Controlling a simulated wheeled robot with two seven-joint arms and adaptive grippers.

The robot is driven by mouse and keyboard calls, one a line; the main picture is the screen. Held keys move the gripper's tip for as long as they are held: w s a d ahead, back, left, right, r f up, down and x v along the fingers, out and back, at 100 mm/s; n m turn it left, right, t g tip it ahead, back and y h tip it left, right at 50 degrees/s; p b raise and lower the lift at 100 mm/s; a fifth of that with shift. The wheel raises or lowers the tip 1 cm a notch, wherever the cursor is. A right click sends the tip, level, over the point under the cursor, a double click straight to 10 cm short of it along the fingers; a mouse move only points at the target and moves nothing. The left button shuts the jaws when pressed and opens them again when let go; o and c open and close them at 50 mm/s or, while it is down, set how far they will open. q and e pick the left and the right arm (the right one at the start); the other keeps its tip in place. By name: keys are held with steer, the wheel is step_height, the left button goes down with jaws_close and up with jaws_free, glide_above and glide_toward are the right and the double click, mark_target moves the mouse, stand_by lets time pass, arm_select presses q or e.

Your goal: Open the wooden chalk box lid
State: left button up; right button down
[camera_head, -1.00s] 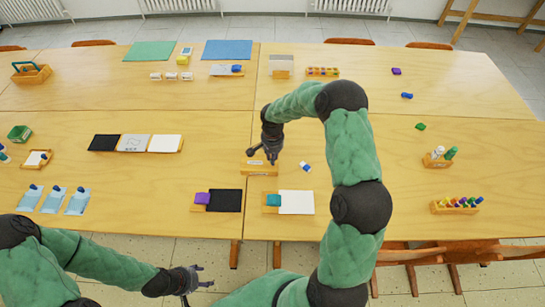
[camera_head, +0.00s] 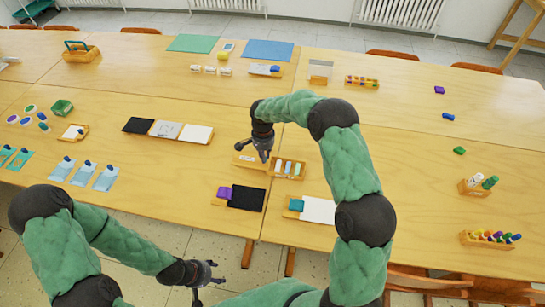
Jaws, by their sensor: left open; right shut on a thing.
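The wooden chalk box (camera_head: 304,170) is on the near middle of the table, with several pale and bluish chalk sticks showing inside its open top. Its wooden lid (camera_head: 246,161) is at the left of the box, close against its left end; I cannot tell whether they still touch. My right gripper (camera_head: 265,158) points down over the lid's right part and is shut on it; the fingers hide the contact. My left gripper (camera_head: 213,275) is open and empty, low in the picture, in front of the table's near edge and far from the box.
Near the box lie a black board with a purple block (camera_head: 245,198) and a white board with a teal block (camera_head: 318,210). A three-part tray (camera_head: 168,130) is to the left. Bare tabletop lies between the tray and lid.

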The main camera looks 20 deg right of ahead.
steer(key=c, duration=1.1)
jaws_free()
steer(key=shift+r, duration=0.1)
step_height(320, 180, up, 12)
steer(key=shift+f, duration=0.1)
